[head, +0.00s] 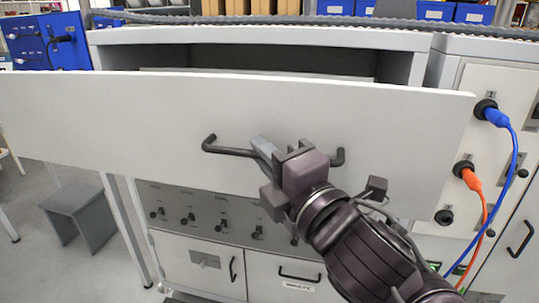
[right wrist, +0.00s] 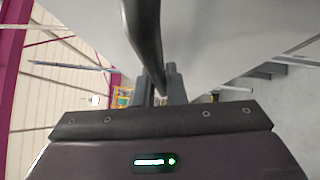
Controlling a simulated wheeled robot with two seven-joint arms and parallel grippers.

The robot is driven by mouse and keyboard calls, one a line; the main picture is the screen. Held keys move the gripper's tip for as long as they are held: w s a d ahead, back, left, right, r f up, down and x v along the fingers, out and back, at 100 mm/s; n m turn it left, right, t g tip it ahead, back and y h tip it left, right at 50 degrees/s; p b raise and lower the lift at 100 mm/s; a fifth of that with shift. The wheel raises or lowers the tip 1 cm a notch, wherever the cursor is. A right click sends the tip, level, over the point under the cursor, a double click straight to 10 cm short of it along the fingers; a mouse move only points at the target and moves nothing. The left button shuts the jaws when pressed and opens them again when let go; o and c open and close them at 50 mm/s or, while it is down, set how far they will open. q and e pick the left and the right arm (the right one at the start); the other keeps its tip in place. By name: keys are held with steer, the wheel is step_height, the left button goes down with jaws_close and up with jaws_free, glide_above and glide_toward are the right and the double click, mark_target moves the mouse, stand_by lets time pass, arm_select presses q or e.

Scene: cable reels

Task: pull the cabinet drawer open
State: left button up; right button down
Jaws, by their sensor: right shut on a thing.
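The cabinet drawer (head: 410,130) has a wide white front that stands out from the grey cabinet (head: 260,38), with a dark gap showing behind its top edge. A black bar handle (head: 225,149) is fixed to the drawer front. My right gripper (head: 265,148) is shut on the handle near its middle and hides part of it. In the right wrist view the dark handle bar (right wrist: 143,35) runs down between the fingers (right wrist: 160,85). My left gripper is not in view.
Blue (head: 495,116) and orange (head: 467,178) cables plug into the panel at the right and hang down near my right arm. A grey stool (head: 82,205) stands on the floor at the left. A switch panel (head: 205,215) and lower cabinet doors are below the drawer.

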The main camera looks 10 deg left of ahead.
steer(key=shift+w, duration=0.1)
steer(key=c, duration=1.5)
jaws_free()
steer(key=shift+d, duration=0.1)
steer(key=b+v, duration=0.3)
steer(key=v, duration=0.5)
